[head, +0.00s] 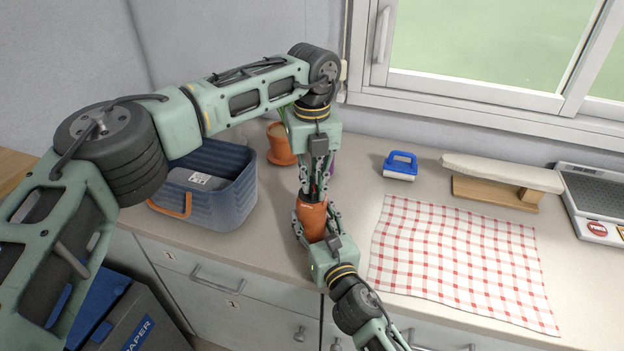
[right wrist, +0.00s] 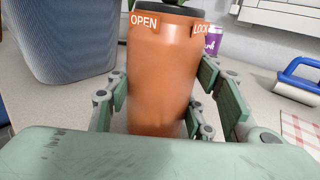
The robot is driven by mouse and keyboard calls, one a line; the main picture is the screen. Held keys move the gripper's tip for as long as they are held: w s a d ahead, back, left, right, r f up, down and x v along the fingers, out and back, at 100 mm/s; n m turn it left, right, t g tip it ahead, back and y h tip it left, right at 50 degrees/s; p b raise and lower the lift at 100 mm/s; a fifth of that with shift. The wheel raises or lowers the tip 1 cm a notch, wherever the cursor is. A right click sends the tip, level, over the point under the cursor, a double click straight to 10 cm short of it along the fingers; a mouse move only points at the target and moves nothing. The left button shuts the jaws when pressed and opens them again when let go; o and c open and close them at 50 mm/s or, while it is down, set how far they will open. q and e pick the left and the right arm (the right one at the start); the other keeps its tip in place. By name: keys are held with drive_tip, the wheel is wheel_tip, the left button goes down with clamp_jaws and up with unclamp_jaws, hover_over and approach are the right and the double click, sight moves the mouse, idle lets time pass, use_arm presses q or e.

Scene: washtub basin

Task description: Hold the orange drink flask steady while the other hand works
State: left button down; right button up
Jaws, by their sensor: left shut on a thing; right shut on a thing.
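The orange drink flask (head: 311,217) stands upright near the counter's front edge. My right gripper (head: 316,229) is shut around its body from the front, and in the right wrist view the flask (right wrist: 160,80) sits between its fingers. OPEN and LOCK labels show below the flask's dark lid (right wrist: 168,9). My left gripper (head: 314,190) comes down from above and is shut at the flask's top. Its fingers hide most of the lid in the head view, so the exact contact is hard to see.
A blue washtub basin (head: 222,200) stands left of the flask, with a potted plant (head: 280,145) behind. A purple container (right wrist: 213,40) is close behind the flask. Right are a blue-handled brush (head: 400,167), a checked cloth (head: 455,260) and a padded board (head: 500,172).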

sight(312, 183)
use_arm(q)
drive_tip(key=n, duration=0.5)
drive_tip(key=shift+n, duration=0.3)
use_arm(e)
drive_tip(key=shift+f, duration=0.1)
use_arm(q)
drive_tip(key=n, duration=0.5)
drive_tip(key=shift+n, duration=0.4)
use_arm(e)
drive_tip(key=shift+d, duration=0.1)
use_arm(q)
drive_tip(key=c, duration=1.8)
unclamp_jaws()
drive_tip(key=shift+r, duration=0.1)
wheel_tip(312, 183, up, 12)
drive_tip(key=shift+f, duration=0.1)
